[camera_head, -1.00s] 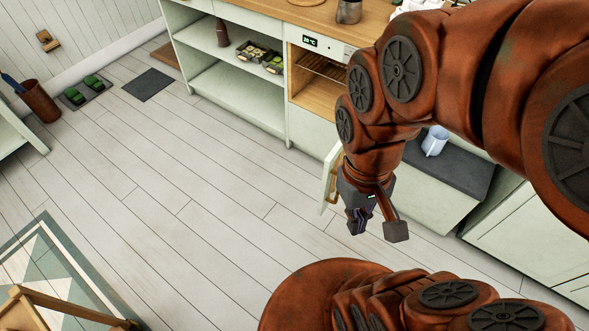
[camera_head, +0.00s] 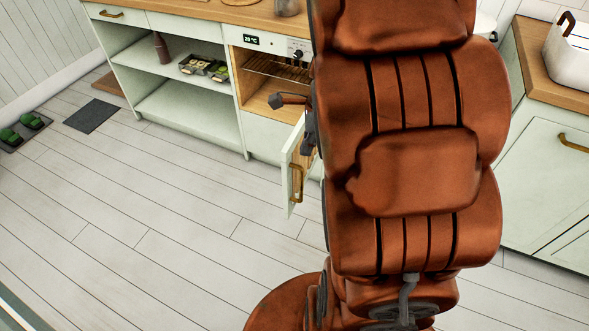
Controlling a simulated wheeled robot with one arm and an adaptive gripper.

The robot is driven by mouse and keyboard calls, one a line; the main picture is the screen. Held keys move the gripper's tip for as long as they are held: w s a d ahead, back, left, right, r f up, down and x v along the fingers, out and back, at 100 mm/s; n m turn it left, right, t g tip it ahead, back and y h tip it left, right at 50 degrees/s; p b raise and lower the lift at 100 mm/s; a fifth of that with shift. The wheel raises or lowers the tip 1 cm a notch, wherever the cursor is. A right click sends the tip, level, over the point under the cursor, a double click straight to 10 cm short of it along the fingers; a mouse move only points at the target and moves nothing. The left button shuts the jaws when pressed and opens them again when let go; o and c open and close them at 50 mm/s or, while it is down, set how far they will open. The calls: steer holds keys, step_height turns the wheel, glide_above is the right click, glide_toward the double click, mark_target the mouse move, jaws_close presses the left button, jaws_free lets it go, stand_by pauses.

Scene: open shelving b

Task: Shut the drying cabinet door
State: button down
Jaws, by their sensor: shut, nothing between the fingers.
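The drying cabinet (camera_head: 252,40) has a 20 °C display above a wood-lined opening with a wire rack. A pale green door (camera_head: 296,168) with a brass handle stands swung out into the room, upright, near the opening's right side. Its hinge side is hidden behind my arm. My gripper (camera_head: 309,142) is shut and empty, partly hidden by my arm, at the upper part of the door. I cannot tell whether it touches the door.
Open shelves (camera_head: 180,112) left of the cabinet hold a tray (camera_head: 203,67) and a dark bottle (camera_head: 160,47). A pale cabinet with a wooden top (camera_head: 548,75) stands at the right, bearing a white basket (camera_head: 570,50).

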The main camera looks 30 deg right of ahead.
steer(key=w+d+f+m+b, duration=0.1)
steer(key=w+d+f+m, duration=0.15)
steer(key=d+m, duration=0.2)
glide_above(294, 160)
steer(key=s+a, duration=0.2)
steer(key=s, duration=0.2)
steer(key=s+d+x, duration=0.1)
steer(key=x, duration=0.9)
steer(key=shift+s+f+t, duration=0.2)
steer(key=shift+s+t, duration=0.05)
steer(key=shift+t, duration=0.15)
steer(key=shift+w+r, duration=0.1)
